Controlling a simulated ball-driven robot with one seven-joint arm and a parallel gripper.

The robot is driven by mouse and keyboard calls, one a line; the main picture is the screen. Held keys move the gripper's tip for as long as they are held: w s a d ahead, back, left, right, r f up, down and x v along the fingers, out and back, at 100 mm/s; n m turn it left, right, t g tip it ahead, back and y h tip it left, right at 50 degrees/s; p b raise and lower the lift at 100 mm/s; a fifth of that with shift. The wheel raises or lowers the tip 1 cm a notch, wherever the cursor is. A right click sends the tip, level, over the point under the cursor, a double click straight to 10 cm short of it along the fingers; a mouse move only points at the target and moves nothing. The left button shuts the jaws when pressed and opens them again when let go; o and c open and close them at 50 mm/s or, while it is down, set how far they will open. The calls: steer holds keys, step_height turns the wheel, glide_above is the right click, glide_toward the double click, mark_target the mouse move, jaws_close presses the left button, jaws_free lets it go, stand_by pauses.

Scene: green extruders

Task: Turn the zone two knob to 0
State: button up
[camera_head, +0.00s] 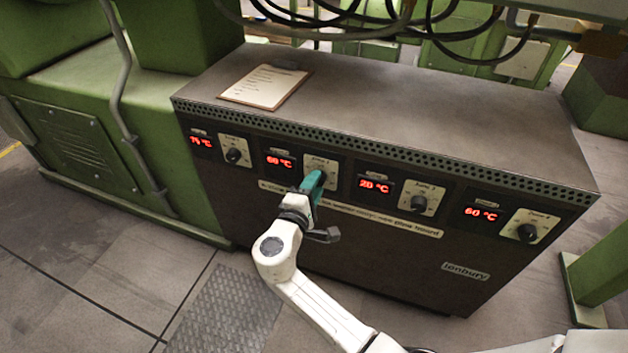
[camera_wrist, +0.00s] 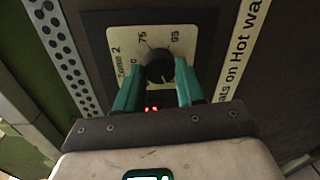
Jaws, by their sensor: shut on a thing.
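The zone two knob (camera_wrist: 159,69) is black and round. It sits on a cream dial plate (camera_wrist: 181,38) marked "Zone 2", with 75 and 95 readable in the wrist view. My gripper (camera_wrist: 160,72) has its two green fingers on either side of the knob, shut on it. In the head view my gripper (camera_head: 317,181) reaches the zone two plate (camera_head: 315,162) and mostly hides the knob. The red display (camera_head: 279,162) left of that plate reads about 60 °C. The knob's pointer direction is not clear.
The zone one knob (camera_head: 234,155) is to the left. The zone three knob (camera_head: 418,203) and zone four knob (camera_head: 527,232) are to the right, each with a red display. A clipboard (camera_head: 265,86) lies on the cabinet top (camera_head: 400,115). Cables hang behind it.

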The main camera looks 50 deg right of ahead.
steer(key=shift+a+n+p, duration=0.1)
steer(key=shift+n+p, duration=0.35)
steer(key=shift+n, duration=0.35)
steer(key=shift+f, duration=0.1)
steer(key=o, duration=1)
steer(key=p+v, duration=0.1)
steer(key=v, duration=0.9)
steer(key=shift+s+a, duration=0.1)
steer(key=shift+a, duration=0.3)
